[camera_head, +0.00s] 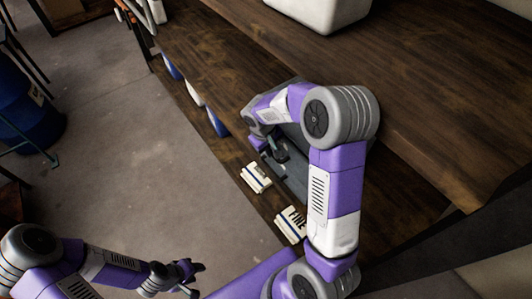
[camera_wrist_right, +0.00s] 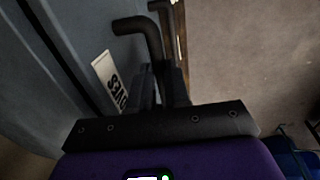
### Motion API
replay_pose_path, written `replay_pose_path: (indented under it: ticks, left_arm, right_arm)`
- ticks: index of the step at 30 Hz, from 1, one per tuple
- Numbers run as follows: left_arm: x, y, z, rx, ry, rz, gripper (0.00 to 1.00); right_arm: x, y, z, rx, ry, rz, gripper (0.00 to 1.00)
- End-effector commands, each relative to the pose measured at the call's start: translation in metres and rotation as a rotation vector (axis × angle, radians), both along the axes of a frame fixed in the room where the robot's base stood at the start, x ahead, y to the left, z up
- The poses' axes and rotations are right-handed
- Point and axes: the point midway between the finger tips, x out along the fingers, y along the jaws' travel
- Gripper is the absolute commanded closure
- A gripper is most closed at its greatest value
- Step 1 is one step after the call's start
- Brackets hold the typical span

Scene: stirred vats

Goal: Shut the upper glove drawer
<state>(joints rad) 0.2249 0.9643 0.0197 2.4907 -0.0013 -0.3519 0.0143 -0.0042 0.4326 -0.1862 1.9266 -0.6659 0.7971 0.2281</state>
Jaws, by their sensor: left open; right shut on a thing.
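A blue-grey drawer unit (camera_head: 295,178) stands at the shelf edge, partly hidden behind my right arm. In the right wrist view its panel (camera_wrist_right: 88,28) fills the left, with a white label (camera_wrist_right: 110,82) reading part of "GLOVES", seen upside down. My right gripper (camera_head: 272,150) is at the unit's front. In the right wrist view the right gripper (camera_wrist_right: 160,85) is shut on a black bar handle (camera_wrist_right: 140,24) beside the label. How far the drawer stands out is hard to tell. My left gripper (camera_head: 190,278) is open and empty, low over the floor, away from the unit.
White packs (camera_head: 256,177) and a second pack (camera_head: 291,223) lie on the wooden shelf near the unit. A wooden worktop (camera_head: 430,110) carries a white bin (camera_head: 318,12). A blue barrel (camera_head: 28,110) stands at far left. The grey floor (camera_head: 140,150) between is clear.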

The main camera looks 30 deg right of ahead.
Motion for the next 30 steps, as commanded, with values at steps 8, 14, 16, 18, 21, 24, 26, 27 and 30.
replay_pose_path:
  ticks: [8,14,16,18,21,24,26,27,30]
  left_arm:
    - [0.0000,0.0001,0.0003,0.000,0.000,0.000,0.58]
    - [0.0000,0.0000,0.0003,0.000,0.000,0.000,0.58]
    - [0.0000,0.0000,0.0003,0.000,0.000,0.000,0.58]
    - [0.0000,0.0000,0.0003,0.000,0.000,0.000,0.58]
    - [0.0000,-0.0001,0.0003,0.000,0.000,0.000,0.58]
    - [0.0000,0.0000,0.0002,0.000,0.000,0.000,0.58]
    - [0.0000,0.0000,0.0002,0.000,0.000,0.000,0.58]
    - [0.0000,0.0000,0.0002,0.000,0.000,0.000,0.58]
    - [0.0000,0.0000,0.0004,0.000,0.000,0.000,0.58]
  right_arm:
    - [0.0016,-0.0061,0.0013,-0.003,-0.005,0.002,1.00]
    - [0.0019,-0.0073,0.0018,-0.004,-0.006,0.000,0.80]
    - [0.0018,-0.0071,0.0017,-0.004,-0.007,-0.001,0.70]
    - [0.0017,-0.0065,0.0015,-0.003,-0.007,-0.001,0.59]
    - [0.0013,-0.0060,0.0011,-0.003,-0.004,0.000,0.58]
    - [0.0010,-0.0055,0.0007,-0.002,-0.003,0.000,0.58]
    - [0.0009,-0.0053,0.0006,-0.002,-0.003,0.000,0.58]
    - [0.0008,-0.0051,0.0005,-0.001,-0.003,0.000,0.58]
    - [0.0009,-0.0046,0.0023,-0.001,-0.003,0.000,0.58]
